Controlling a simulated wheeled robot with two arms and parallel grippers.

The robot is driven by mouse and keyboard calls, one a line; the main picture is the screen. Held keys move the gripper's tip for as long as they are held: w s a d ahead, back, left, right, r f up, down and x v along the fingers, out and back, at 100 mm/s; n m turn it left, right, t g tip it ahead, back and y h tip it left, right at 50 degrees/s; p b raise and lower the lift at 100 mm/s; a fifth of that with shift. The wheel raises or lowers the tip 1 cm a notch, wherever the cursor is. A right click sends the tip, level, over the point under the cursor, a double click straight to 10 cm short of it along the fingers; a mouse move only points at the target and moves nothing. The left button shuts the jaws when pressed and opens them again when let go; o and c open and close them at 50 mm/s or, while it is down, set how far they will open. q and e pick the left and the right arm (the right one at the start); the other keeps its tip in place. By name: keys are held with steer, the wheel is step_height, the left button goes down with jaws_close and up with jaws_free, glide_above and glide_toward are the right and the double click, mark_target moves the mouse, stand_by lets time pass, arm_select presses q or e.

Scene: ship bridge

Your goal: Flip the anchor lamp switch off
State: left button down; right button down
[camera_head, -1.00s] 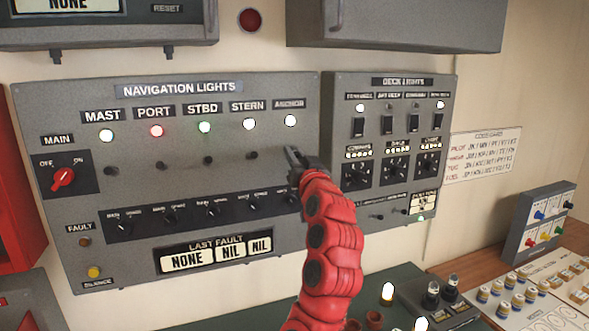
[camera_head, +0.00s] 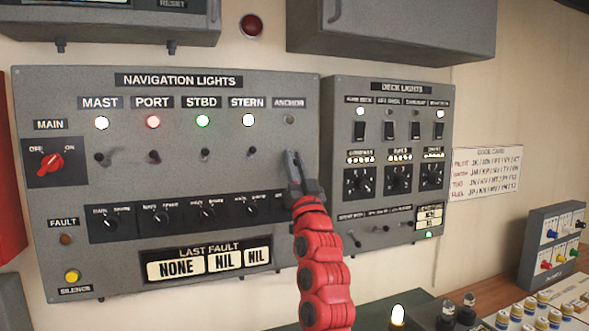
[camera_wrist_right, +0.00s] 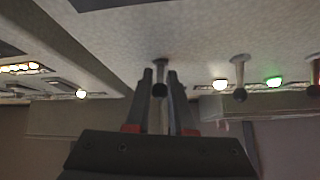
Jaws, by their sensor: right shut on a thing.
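The navigation lights panel (camera_head: 65,200) is on the wall, with a row of lamps above a row of toggle switches. The ANCHOR lamp (camera_head: 289,119) at the row's right end is dark. My right gripper (camera_head: 292,157) is just below that lamp and covers the anchor switch in the head view. In the right wrist view, the anchor switch (camera_wrist_right: 159,90) is a small toggle with a dark tip, between the fingers of my right gripper (camera_wrist_right: 160,76), which are shut on it. My left gripper is not in view.
The STERN switch (camera_head: 250,153) is just left of the gripper; it also shows in the right wrist view (camera_wrist_right: 239,80). The deck lights panel (camera_head: 385,145) is close on the right. A grey cabinet (camera_head: 400,28) hangs above. A console with small knobs (camera_head: 530,310) is below right.

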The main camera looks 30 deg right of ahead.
steer(key=c, duration=0.9)
jaws_free()
steer(key=shift+c, duration=0.2)
steer(key=shift+s+f, duration=0.2)
steer(key=b+v, duration=0.5)
steer(key=v, duration=1.2)
steer(key=shift+r, duration=0.1)
